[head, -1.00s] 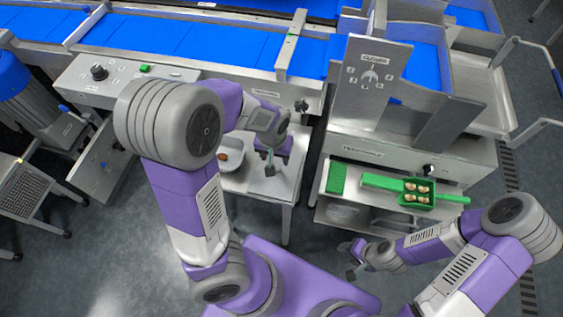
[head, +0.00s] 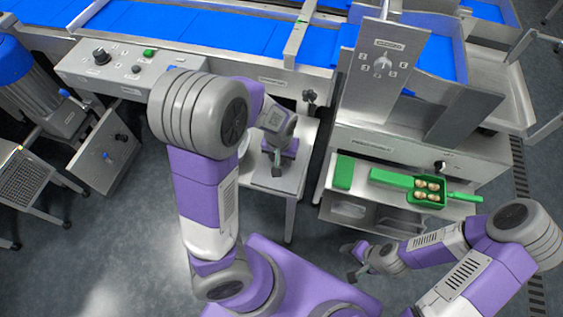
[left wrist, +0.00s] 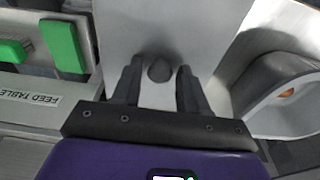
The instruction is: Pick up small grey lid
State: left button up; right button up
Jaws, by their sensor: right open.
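A small dark grey rounded thing, which looks like the small grey lid (left wrist: 159,69), lies on the pale side table (left wrist: 205,45) in the left wrist view. My left gripper (left wrist: 158,80) is open, with one finger on each side of it in the picture; I cannot tell whether they touch it. In the head view my left gripper (head: 277,168) points down over the small side table (head: 270,207), and I cannot make out the lid there. My right gripper (head: 350,262) is open and empty, low in front of the right-hand bench, away from the side table.
A metal bowl (left wrist: 285,105) with something orange inside stands close to the left gripper. A green block (head: 344,172) and a green tray (head: 429,184) with several brown pieces lie on the right-hand bench. Blue belts (head: 215,30) run behind.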

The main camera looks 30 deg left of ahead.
pick_arm(q)
grip_shut()
